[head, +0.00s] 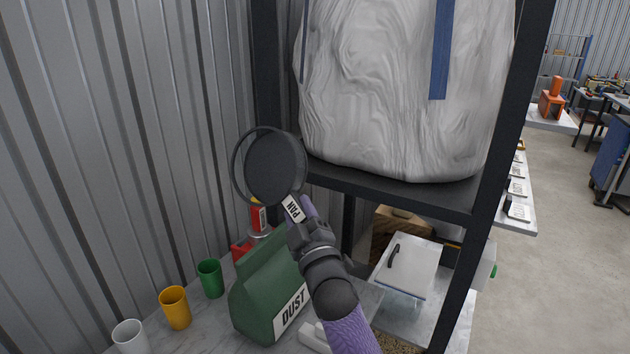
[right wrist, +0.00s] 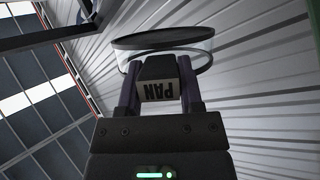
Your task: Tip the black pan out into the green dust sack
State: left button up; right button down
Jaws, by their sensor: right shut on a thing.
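The black pan (head: 272,165) is held up in the air in the head view, tilted, with its round face toward the corrugated wall side. My right gripper (head: 298,215) is shut on the pan's labelled handle, which also shows between the fingers in the right wrist view (right wrist: 158,90). The pan's round body (right wrist: 165,45) is beyond the fingers there. The green dust sack (head: 262,290), labelled DUST, stands upright on the bench below the pan. Its opening cannot be made out. What is in the pan cannot be told. My left gripper is not in view.
A white cup (head: 130,338), yellow cup (head: 175,307) and green cup (head: 209,278) stand left of the sack along the wall. A dark rack shelf (head: 390,190) bearing a large white bag (head: 400,90) is close right of the pan. A red container (head: 258,216) stands behind the sack.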

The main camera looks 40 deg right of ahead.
aim_at(283, 184)
jog(key=shift+a+r+m+g+p, duration=0.15)
jog(key=shift+a+m+g+p, duration=0.15)
jog(key=shift+a+m+p, duration=0.25)
jog(key=r+m+g+p, duration=0.1)
jog(key=m+g+p, duration=0.1)
jog(key=p, duration=0.3)
jog(key=shift+r, duration=0.4)
jog(key=r+m+g+p, duration=0.1)
jog(key=m+p, duration=0.1)
jog(key=p, duration=0.2)
jog(key=r+m+g+y+p, duration=0.1)
jog(key=g+p, duration=0.1)
jog(key=p, duration=0.2)
jog(key=r+m+g+y+p, duration=0.1)
jog(key=r+m+p, duration=0.1)
jog(key=p, duration=0.2)
jog(key=shift+s+a+m, duration=0.15)
jog(key=shift+a+m, duration=0.2)
jog(key=shift+r+m+g+y+p, duration=0.3)
jog(key=shift+g+p, duration=0.2)
jog(key=shift+p, duration=0.3)
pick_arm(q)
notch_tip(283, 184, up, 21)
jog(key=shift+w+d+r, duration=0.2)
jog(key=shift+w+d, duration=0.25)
pick_arm(e)
jog(key=shift+a+f, duration=0.1)
